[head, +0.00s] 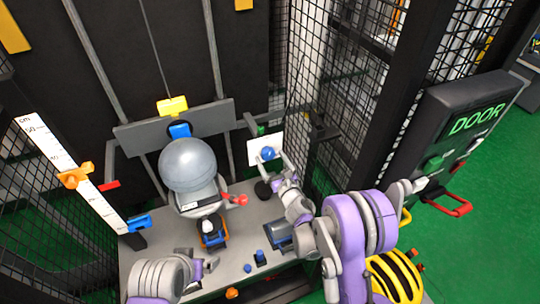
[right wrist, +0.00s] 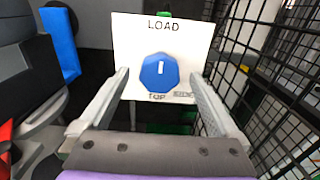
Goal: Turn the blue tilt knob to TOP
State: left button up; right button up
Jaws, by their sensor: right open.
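The blue tilt knob (right wrist: 160,73) is faceted and sits on a white plate (right wrist: 190,32). The plate reads LOAD above the knob and TOP below it; a small label at lower right is hard to read. The knob's white mark is upright, towards LOAD. In the head view the knob (head: 268,153) is at the right of the bench. My right gripper (head: 277,172) is open in front of it. In the right wrist view its fingers (right wrist: 159,78) lie either side of the knob with gaps. My left gripper (head: 207,266) is low over the bench's front; its jaws are unclear.
A grey ball (head: 187,165) stands at the bench's middle, left of the knob. Black wire mesh (right wrist: 265,75) runs close to the right of my right gripper. A DOOR panel (head: 470,100) with a red handle is at the right. Small blue pegs (head: 259,256) stand at the bench's front.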

jog(key=shift+w+a, duration=0.25)
jog(key=shift+w, duration=0.35)
jog(key=c, duration=1.4)
